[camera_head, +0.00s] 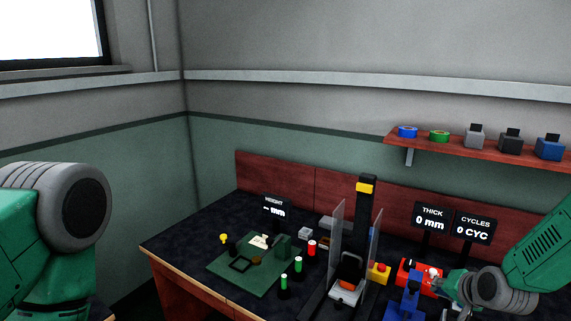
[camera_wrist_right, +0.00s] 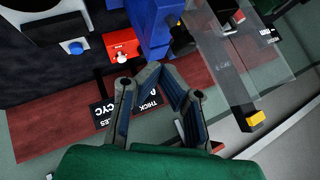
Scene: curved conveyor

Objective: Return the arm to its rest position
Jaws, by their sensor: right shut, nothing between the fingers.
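My right arm (camera_head: 540,250) comes in from the right edge in the head view, green with a grey wrist joint. My right gripper (camera_head: 438,283) is shut and empty, in front of a red box and a blue device on the bench. In the right wrist view the dark linked fingers (camera_wrist_right: 152,76) show beside the blue device (camera_wrist_right: 152,25), with nothing held. My left arm (camera_head: 45,240) shows at the left edge as a green link and a grey joint. Its gripper is outside the view.
The dark bench (camera_head: 190,245) holds a green mat (camera_head: 225,265), several small cylinders and a press between clear panels (camera_head: 335,235). Two displays (camera_head: 431,217) stand behind my right gripper. A wall shelf (camera_head: 480,148) holds tape rolls and small blocks. The bench's left front corner is clear.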

